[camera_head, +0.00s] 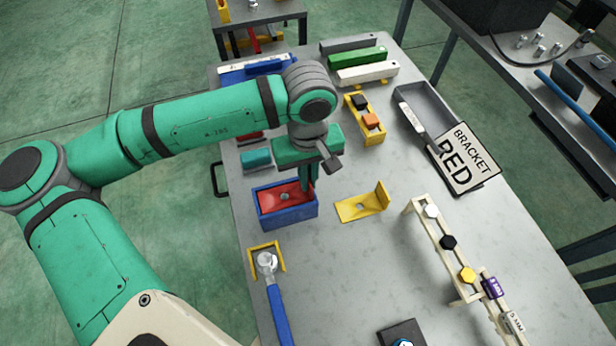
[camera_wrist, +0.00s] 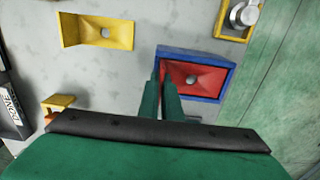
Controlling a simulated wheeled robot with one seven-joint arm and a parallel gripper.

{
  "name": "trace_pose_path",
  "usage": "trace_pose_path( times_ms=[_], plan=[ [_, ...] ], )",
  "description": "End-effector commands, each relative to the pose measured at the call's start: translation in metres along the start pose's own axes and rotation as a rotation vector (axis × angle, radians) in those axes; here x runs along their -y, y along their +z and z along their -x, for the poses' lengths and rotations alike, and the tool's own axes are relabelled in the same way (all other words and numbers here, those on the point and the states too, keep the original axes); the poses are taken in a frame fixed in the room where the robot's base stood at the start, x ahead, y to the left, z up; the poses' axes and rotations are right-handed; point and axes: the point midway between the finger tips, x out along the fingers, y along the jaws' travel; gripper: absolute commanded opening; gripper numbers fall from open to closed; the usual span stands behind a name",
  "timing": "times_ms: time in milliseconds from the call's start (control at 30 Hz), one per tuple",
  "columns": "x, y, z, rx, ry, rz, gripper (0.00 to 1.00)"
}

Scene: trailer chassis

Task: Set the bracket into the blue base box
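The red bracket (camera_head: 283,197) sits inside the blue base box (camera_head: 289,216); its flat part with a central hole lies within the walls. In the wrist view the bracket (camera_wrist: 195,78) also shows inside the box (camera_wrist: 197,54). My gripper (camera_head: 307,188) points down at the bracket's upright end, at the box's right side in the head view. In the wrist view my gripper's fingers (camera_wrist: 162,80) are close together and look shut on that upright end, which they mostly hide. Whether the bracket touches the box floor is hidden.
A yellow bracket (camera_head: 362,205) lies right of the box. A teal block (camera_head: 256,160) stands behind it. A yellow frame (camera_head: 252,262) and a blue-handled tool (camera_head: 277,305) lie in front. A "BRACKET RED" sign (camera_head: 463,160) stands right, near a bolt rack (camera_head: 447,240).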

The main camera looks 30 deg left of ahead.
Motion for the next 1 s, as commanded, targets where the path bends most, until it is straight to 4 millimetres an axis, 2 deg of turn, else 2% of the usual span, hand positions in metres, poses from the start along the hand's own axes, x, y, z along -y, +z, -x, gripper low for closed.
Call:
trace_pose_path(
  times_ms=[167, 200, 267, 667, 767, 1000],
  plan=[
    [0.000, 0.000, -0.003, 0.001, 0.001, 0.000, 0.00],
    [0.000, 0.000, -0.003, 0.001, 0.001, 0.000, 0.12],
    [0.000, 0.000, -0.003, 0.001, 0.001, 0.000, 0.23],
    [0.000, 0.000, 0.002, -0.002, -0.001, 0.000, 0.23],
    [-0.001, 0.000, 0.015, -0.002, 0.001, 0.000, 0.23],
    [0.000, -0.001, 0.062, -0.002, 0.001, 0.000, 0.23]
  ],
)
